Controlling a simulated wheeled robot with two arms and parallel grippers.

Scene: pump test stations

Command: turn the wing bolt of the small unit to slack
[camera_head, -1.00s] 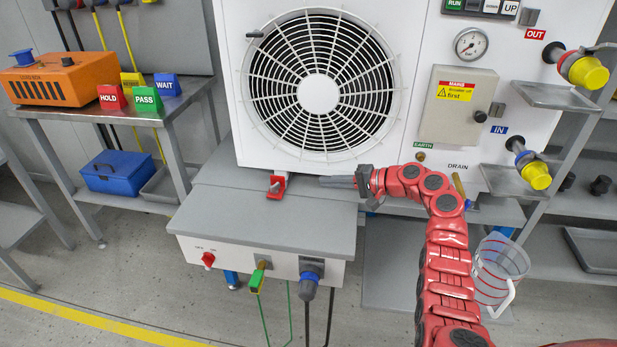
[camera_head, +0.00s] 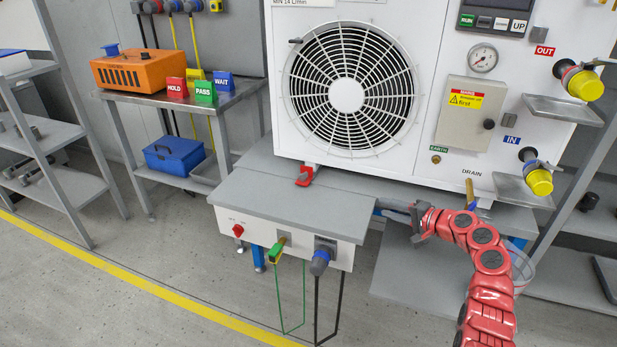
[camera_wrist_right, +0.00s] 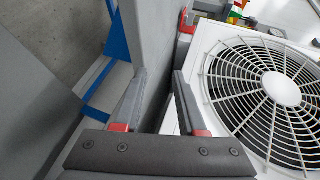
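The white unit with the round fan grille (camera_head: 290,130) stands on a grey bench (camera_head: 255,192). A red fitting (camera_head: 304,177) sits at its front left foot; I cannot tell whether it is the wing bolt. A red part also shows at the top of the right wrist view (camera_wrist_right: 188,24), near the unit's corner. My right gripper (camera_head: 392,206) is near the bench's right end, well right of the red fitting. In the right wrist view my right gripper (camera_wrist_right: 158,92) has its fingers apart, with the grey bench edge seen beyond them. My left gripper is out of view.
On the bench front are a red knob (camera_head: 238,230), a green plug (camera_head: 276,250) and a blue-collared plug (camera_head: 321,258) with hanging cables. A side table (camera_head: 150,98) at left holds an orange box (camera_head: 140,70) and sign blocks. Trays and yellow-capped ports (camera_head: 539,182) are at right.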

